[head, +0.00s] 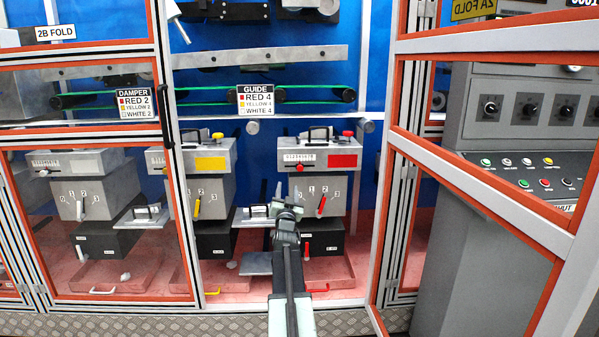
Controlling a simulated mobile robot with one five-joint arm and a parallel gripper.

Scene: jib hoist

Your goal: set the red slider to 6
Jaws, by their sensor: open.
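The red-marked unit (340,180) stands in the open bay, with a red plate (343,160) on its front. A white number scale (299,157) is left of the plate; the slider's position on it is too small to read. A red knob (348,134) sits on top at the right. A red-tipped lever (321,205) hangs below, by a dial marked 0 to 3. My gripper (287,190) is open in front of the unit's lower left, below the scale, with nothing seen between its fingers. My arm hides part of the lower unit.
A yellow-marked unit (211,163) stands left, partly behind a frame post. The guide sign (256,99) reads red 4; the damper sign (134,103) reads red 2. An orange-edged door (478,190) stands open at right, before a grey control cabinet (530,110).

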